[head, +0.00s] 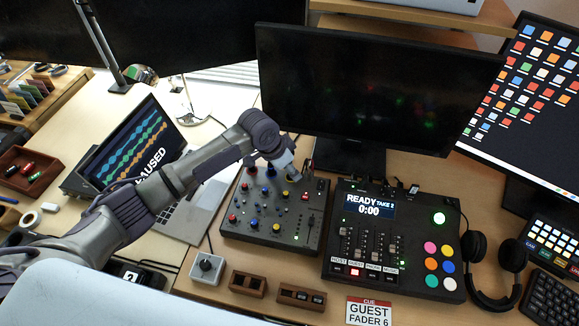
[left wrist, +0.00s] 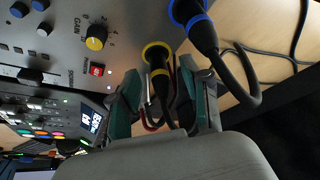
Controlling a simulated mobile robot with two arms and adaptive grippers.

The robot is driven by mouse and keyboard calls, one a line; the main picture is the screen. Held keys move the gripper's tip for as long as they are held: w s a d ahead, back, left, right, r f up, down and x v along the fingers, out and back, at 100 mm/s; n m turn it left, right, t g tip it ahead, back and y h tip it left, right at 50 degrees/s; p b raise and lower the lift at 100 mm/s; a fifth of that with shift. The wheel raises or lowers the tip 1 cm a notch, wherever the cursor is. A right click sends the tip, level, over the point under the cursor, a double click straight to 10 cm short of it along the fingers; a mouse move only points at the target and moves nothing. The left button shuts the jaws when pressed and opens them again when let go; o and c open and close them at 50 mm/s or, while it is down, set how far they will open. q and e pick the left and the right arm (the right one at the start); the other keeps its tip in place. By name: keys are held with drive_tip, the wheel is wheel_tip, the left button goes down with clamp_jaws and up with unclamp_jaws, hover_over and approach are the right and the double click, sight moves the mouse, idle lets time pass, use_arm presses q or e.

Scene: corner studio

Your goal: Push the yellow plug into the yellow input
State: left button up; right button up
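The yellow plug (left wrist: 160,85), a black connector with yellow marking, shows in the left wrist view between my left gripper's fingers (left wrist: 160,72). The fingers are apart, with gaps visible at the plug's sides. The yellow input (left wrist: 156,48), a yellow ring on the mixer's edge, is at the plug's far end; I cannot tell how deep the plug sits. In the head view my left gripper (head: 300,175) is over the back edge of the grey mixer (head: 300,236), and the arm hides the plug and input. My right gripper is not in view.
A black plug with a blue ring (left wrist: 192,20) and its cable stand close beside. A monitor (head: 375,90) rises right behind the mixer. A fader console (head: 390,235) is to the right and a laptop (head: 140,150) to the left. Headphones (head: 490,265) lie far right.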

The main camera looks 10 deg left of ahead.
use_arm(q)
drive_tip(key=shift+r, duration=0.1)
drive_tip(key=v, duration=1.1)
drive_tip(key=shift+s+r, duration=0.15)
drive_tip(key=shift+r, duration=0.2)
drive_tip(key=shift+a, duration=0.1)
